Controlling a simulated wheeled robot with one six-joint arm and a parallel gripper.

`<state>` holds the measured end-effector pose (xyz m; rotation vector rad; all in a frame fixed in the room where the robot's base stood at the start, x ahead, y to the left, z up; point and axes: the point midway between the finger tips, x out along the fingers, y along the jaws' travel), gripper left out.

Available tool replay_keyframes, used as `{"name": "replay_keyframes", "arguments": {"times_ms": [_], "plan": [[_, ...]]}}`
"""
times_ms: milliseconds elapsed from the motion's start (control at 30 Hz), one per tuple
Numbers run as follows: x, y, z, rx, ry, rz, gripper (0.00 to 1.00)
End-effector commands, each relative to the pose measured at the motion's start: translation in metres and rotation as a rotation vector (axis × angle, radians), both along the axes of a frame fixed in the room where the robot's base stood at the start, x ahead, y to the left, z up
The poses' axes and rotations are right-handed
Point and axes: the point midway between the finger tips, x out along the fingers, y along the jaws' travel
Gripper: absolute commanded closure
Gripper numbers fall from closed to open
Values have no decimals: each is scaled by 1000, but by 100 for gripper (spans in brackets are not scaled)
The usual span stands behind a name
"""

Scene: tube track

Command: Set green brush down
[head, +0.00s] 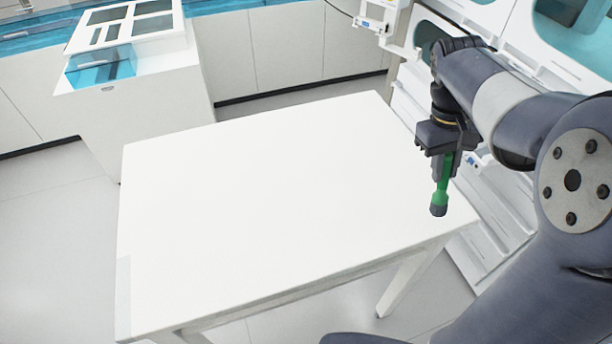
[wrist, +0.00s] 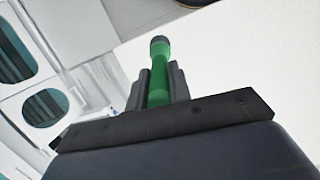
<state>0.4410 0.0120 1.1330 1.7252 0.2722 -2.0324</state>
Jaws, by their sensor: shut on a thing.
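The green brush (head: 441,186) has a green handle and a dark grey end that points down in the head view. My gripper (head: 443,158) is shut on it and holds it near the right edge of the white table (head: 260,200). The brush looks to be above the table top, but its exact height is hard to tell. In the wrist view the brush (wrist: 159,72) stands out from between the two dark fingers of my gripper (wrist: 158,88), its grey end outermost.
The table top is bare and free. A white cabinet (head: 140,110) with a framed top and blue-lit opening stands behind it at the left. White wall panels (head: 500,220) with openings run along the right side, close to my arm.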

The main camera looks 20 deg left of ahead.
Motion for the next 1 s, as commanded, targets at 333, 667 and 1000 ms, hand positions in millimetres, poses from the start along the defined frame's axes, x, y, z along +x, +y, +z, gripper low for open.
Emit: {"name": "replay_keyframes", "arguments": {"times_ms": [333, 667, 1000], "plan": [[-32, 102, 43, 201, -95, -41, 100], [-34, 105, 16, 205, -92, -40, 100], [-33, 105, -28, 204, -93, -39, 100]]}}
